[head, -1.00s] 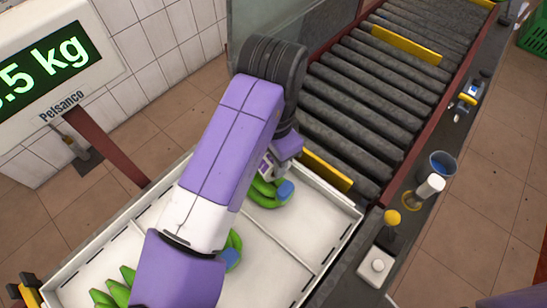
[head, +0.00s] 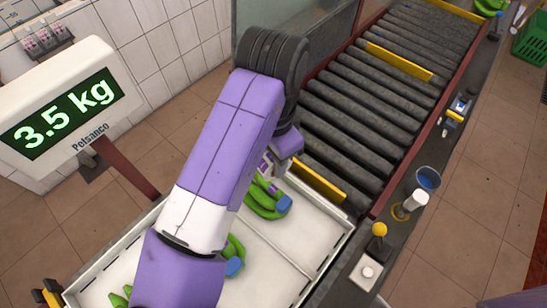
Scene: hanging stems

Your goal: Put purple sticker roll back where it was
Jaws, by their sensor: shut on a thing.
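My gripper (head: 268,178) is mostly hidden behind my purple and white arm, above the weighing tray. It is shut, with its fingertips in front of a bunch of green bananas (head: 264,204) with a blue end. A small purple patch shows at the fingertips; its outline is too small and covered to make out clearly as the purple sticker roll. A rack (head: 42,40) with several small pinkish-purple items sits at the top left; I cannot tell whether one place in it is empty.
The white divided tray (head: 300,240) holds more green bananas (head: 236,248). A scale display (head: 65,115) reads 3.5 kg. A roller conveyor (head: 385,100) lies behind. Its right ledge carries a blue cup (head: 428,178), a white roll (head: 415,200) and a yellow knob (head: 379,229).

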